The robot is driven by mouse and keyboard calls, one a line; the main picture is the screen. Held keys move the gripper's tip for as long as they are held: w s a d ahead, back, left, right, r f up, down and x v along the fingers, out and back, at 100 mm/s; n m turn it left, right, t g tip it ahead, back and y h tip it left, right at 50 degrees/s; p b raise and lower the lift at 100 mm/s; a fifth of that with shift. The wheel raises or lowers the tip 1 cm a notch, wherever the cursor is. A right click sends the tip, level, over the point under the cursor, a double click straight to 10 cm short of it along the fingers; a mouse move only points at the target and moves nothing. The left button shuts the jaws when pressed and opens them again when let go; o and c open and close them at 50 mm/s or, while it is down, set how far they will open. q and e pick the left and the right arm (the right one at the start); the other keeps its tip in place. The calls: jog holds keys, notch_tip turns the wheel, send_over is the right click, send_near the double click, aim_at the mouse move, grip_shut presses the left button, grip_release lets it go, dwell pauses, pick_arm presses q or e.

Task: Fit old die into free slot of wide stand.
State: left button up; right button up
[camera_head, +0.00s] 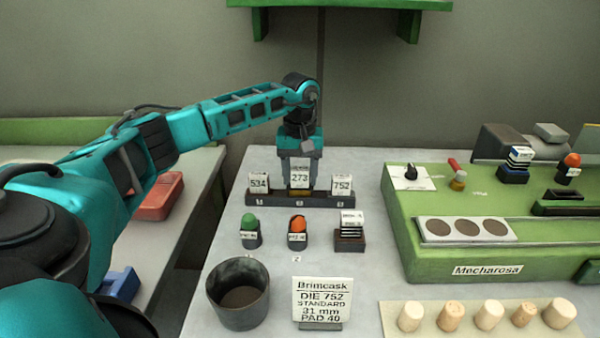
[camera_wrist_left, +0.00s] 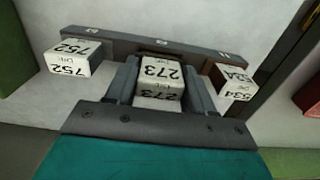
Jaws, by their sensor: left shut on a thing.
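The wide stand (camera_head: 280,201) is a dark bar on the light table, also seen in the wrist view (camera_wrist_left: 115,37). A die labelled 534 (camera_head: 259,184) stands at its left end and a die labelled 752 (camera_head: 342,186) at its right end. My left gripper (camera_head: 300,182) points down over the middle slot, shut on a white-labelled die marked 273 (camera_wrist_left: 160,72). In the wrist view a finger lies on each side of this die. Its brass-coloured foot is at the middle slot; I cannot tell whether it is fully seated. My right gripper is not in view.
In front of the stand are a green-topped stopper (camera_head: 250,232), an orange-topped one (camera_head: 297,232) and a dark block (camera_head: 350,232). The green machine (camera_head: 430,250) is at right, with several corks in front.

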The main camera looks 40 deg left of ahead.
pick_arm(q)
jog(key=shift+f+b, duration=0.5)
jog(key=shift+f, duration=0.4)
jog(key=o, duration=1.2)
notch_tip(320, 180, up, 13)
jog(key=shift+p, duration=0.4)
